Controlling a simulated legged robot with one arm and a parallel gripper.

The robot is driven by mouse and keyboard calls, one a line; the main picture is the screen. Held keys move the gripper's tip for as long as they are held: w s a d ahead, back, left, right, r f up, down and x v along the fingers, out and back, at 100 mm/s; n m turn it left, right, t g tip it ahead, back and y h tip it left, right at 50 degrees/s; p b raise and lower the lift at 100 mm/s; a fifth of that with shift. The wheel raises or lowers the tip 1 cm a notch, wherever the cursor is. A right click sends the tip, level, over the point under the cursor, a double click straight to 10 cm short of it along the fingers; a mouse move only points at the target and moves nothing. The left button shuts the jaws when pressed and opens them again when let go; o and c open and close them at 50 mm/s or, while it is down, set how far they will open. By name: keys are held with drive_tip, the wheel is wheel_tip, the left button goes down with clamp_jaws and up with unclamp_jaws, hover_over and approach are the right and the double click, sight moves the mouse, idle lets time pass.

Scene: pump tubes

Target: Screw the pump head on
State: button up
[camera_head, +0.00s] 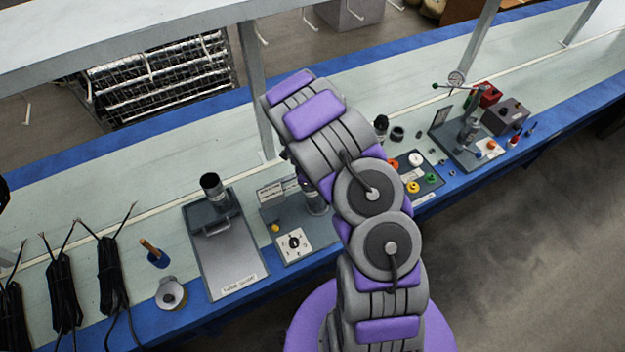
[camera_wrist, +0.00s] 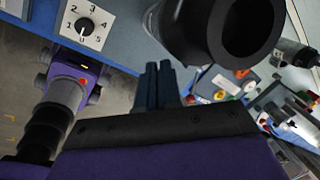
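In the wrist view a large black hollow cylinder (camera_wrist: 208,35), which looks like the pump head, is close at the top right, its round opening towards the camera. My gripper's two dark fingers (camera_wrist: 158,82) are together with nothing visible between them, below and left of the cylinder and apart from it in the picture. In the head view a silver cylinder (camera_head: 316,203) stands on the dial station (camera_head: 294,243), partly behind my arm, which hides its top and my gripper. I cannot tell whether the black part is seated on it.
A grey tray (camera_head: 228,268) with a black-topped cylinder (camera_head: 211,187) is left of the dial station. Black cable bundles (camera_head: 112,275) lie farther left. A board with coloured knobs (camera_head: 425,182) and a gauge stand (camera_head: 468,130) are to the right. A shelf post (camera_head: 257,95) rises behind.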

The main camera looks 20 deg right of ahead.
drive_tip(key=shift+o, duration=0.3)
drive_tip(key=shift+d, duration=0.1)
drive_tip(key=w+d+n+g+y+b, duration=0.2)
drive_tip(key=w+d+n, duration=0.4)
drive_tip(key=n, duration=1.2)
drive_tip(key=shift+w+d+g+y+b, duration=0.3)
drive_tip(key=shift+d+g+y+b, duration=0.1)
drive_tip(key=shift+g+y, duration=0.15)
drive_tip(key=shift+r, duration=0.1)
drive_tip(key=shift+c, duration=0.3)
clamp_jaws()
